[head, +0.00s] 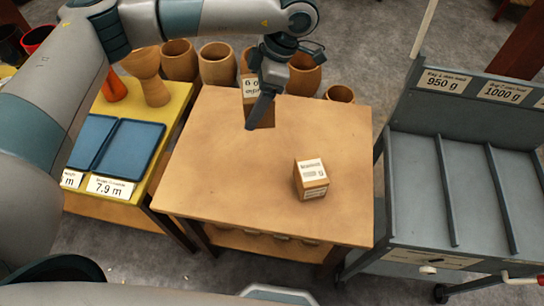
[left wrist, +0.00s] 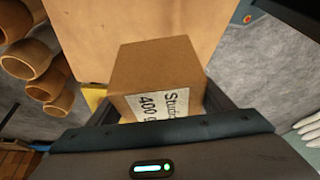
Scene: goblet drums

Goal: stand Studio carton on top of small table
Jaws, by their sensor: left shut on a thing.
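The Studio carton (left wrist: 155,72) is a brown box with a white label reading "Studio" and "400 g" in the left wrist view. In the head view the carton (head: 265,116) is mostly behind my left gripper (head: 252,120), which is shut on it. It is over the far edge area of the small wooden table (head: 225,165). I cannot tell whether its underside touches the top. The tabletop also shows in the left wrist view (left wrist: 100,30). My right gripper is not in view.
Another small labelled carton (head: 311,180) stands right of centre on the table. Several goblet drums (head: 217,65) stand behind it. A yellow table with blue trays (head: 130,150) is at left. A grey divided cart (head: 415,190) is at right. The tabletop's front left is clear.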

